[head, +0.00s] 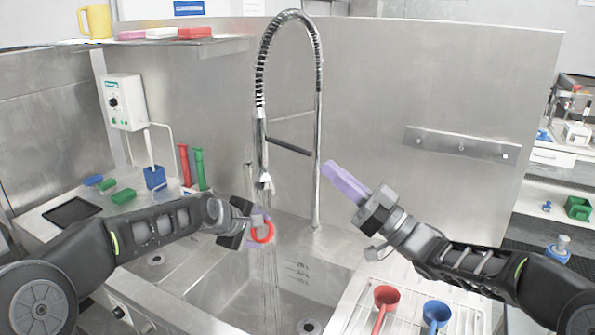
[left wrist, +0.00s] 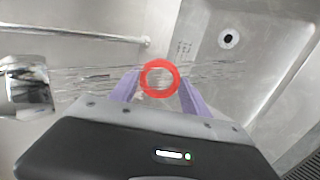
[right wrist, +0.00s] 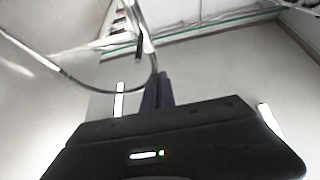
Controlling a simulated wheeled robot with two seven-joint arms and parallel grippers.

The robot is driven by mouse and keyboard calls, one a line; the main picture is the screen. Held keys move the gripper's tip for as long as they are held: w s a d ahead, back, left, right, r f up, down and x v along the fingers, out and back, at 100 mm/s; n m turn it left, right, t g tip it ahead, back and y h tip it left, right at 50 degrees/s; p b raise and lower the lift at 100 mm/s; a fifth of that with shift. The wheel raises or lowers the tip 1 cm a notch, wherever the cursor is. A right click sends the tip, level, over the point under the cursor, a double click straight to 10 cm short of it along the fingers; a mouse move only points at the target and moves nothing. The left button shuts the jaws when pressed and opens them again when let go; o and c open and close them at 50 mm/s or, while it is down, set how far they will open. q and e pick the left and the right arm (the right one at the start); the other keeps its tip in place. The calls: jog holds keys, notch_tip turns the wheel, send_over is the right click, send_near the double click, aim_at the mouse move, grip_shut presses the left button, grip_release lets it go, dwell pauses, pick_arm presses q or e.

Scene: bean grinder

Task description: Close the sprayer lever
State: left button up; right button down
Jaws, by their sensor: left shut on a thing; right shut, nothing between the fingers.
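The spring-necked sprayer (head: 264,183) hangs over the sink, and water streams down from its head. Its head (left wrist: 26,92) is at the left edge of the left wrist view, with the stream running beside my fingers. I cannot make out its lever clearly. My left gripper (head: 262,230) is below the sprayer head, shut on a red ring (head: 263,231). The ring (left wrist: 159,64) sits between the purple fingertips in the left wrist view. My right gripper (head: 343,181) is shut and empty, raised right of the tap column, its purple fingers together in the right wrist view (right wrist: 157,92).
The sink basin (head: 235,284) lies below my left gripper. A wire rack (head: 400,317) with a red scoop (head: 385,298) and a blue scoop (head: 436,314) is under my right arm. Red and green tubes (head: 198,168) and small blocks stand on the left counter.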

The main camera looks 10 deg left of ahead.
jog(key=s+f+n+h, duration=0.1)
jog(key=f+n+h, duration=0.1)
jog(key=n, duration=0.9)
jog(key=s+a+f+n+t+h, duration=0.1)
jog(key=s+f+n+h, duration=0.1)
jog(key=n, duration=1)
jog(key=shift+s+f+t, duration=0.3)
jog(key=shift+f, duration=0.3)
